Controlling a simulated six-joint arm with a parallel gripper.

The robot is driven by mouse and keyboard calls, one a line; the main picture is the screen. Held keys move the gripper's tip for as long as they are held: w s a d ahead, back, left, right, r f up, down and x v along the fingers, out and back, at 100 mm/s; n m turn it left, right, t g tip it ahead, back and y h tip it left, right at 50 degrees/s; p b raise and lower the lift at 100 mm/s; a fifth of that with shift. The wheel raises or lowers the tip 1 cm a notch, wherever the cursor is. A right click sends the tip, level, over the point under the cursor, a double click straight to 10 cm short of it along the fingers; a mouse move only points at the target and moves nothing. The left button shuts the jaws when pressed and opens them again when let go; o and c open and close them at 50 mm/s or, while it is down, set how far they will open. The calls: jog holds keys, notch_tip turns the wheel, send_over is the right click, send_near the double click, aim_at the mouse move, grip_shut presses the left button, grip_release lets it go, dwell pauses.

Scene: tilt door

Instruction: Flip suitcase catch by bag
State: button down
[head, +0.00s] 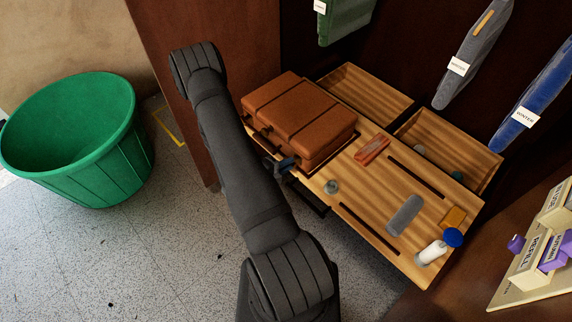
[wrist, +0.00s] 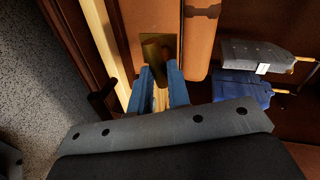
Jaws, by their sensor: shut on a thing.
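The brown leather suitcase (head: 305,112) lies on a wooden board with its front side toward my arm. My gripper (head: 284,165) is at that front side, low down. In the wrist view the suitcase (wrist: 196,40) is close up, and a brass catch plate (wrist: 158,46) shows on it. My gripper's two blue fingers (wrist: 160,68) reach to the plate's lower end and are shut on the catch. The fingertips partly hide the held part, and I cannot tell how far the catch is turned. The catch is too small to make out in the head view.
The wooden board (head: 370,208) holds a red block (head: 372,150), a grey piece (head: 405,215) and a white bottle (head: 431,252). Open wooden trays (head: 450,151) lie behind. Tagged clothes (head: 474,55) hang above.

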jog(key=shift+f+m+t+y, duration=0.1)
jog(key=shift+m+t+y, duration=0.2)
jog(key=shift+m, duration=0.6)
jog(key=c, duration=1.4)
grip_release()
jog(key=shift+o, duration=0.2)
jog(key=shift+s, duration=0.1)
jog(key=v, duration=1.7)
jog(key=shift+s, duration=0.1)
jog(key=x, duration=1.6)
jog(key=shift+w+d, duration=0.2)
jog(key=shift+w, duration=0.15)
